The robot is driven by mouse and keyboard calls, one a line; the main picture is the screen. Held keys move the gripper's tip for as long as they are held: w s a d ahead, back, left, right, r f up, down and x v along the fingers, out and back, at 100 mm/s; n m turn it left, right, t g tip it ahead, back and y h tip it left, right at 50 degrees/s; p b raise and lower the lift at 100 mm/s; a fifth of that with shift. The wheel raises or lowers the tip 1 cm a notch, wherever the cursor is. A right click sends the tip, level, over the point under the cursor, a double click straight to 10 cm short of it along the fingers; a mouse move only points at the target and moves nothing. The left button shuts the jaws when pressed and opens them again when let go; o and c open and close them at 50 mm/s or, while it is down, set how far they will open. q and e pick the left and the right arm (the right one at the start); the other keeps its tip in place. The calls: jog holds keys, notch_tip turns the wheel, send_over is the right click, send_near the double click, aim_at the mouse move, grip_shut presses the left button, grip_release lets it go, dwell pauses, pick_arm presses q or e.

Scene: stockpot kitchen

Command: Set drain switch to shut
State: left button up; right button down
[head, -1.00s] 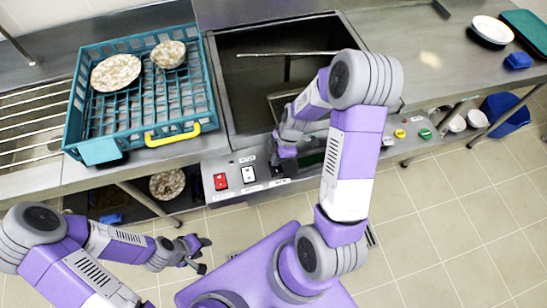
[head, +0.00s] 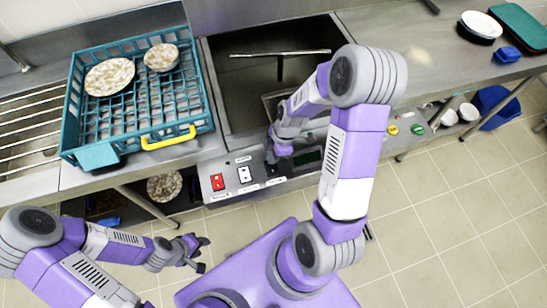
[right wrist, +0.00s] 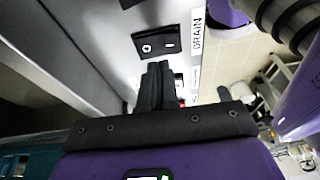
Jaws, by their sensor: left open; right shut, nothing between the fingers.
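The drain switch (right wrist: 158,42) is a black rocker with a round mark and a line mark, beside a white "DRAIN" label (right wrist: 198,32) in the right wrist view. Which side is pressed in, I cannot tell. My right gripper (right wrist: 157,80) is shut and empty, its fingertips close to the switch's near edge. Whether they touch it, I cannot tell. In the head view my right gripper (head: 276,152) is over the control panel (head: 262,183) on the sink's front and hides part of it. My left gripper (head: 203,254) is open and empty, low at the left, away from the panel.
A red switch (head: 217,182) and a white-framed switch (head: 244,175) sit on the panel left of my right gripper. Yellow (head: 393,130) and green (head: 418,129) knobs are farther right. A teal rack (head: 69,125) with dishes stands left of the sink (head: 225,85).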

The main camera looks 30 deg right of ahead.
jog(key=w+p+v, duration=0.1)
jog(key=v, duration=1)
jog(key=shift+w, duration=0.35)
